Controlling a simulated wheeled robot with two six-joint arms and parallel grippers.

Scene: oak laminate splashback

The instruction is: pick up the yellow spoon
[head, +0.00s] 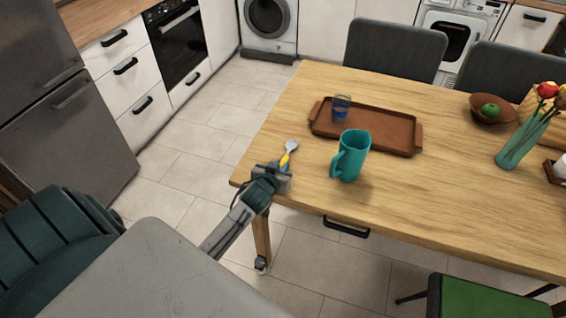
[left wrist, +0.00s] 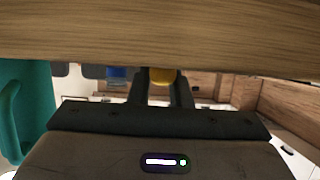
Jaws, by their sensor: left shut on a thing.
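The yellow spoon (head: 285,159) has a yellow handle and a pale grey bowl that points away from me, near the table's left front corner. My left gripper (head: 284,171) is shut on its handle, low over the tabletop. In the left wrist view the yellow handle (left wrist: 162,76) shows between the two dark fingers (left wrist: 163,88). I cannot tell whether the spoon touches the table. My right gripper is not in view.
The wooden table (head: 440,214) holds a teal pitcher (head: 350,156) just right of the spoon. The table's front middle is clear.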

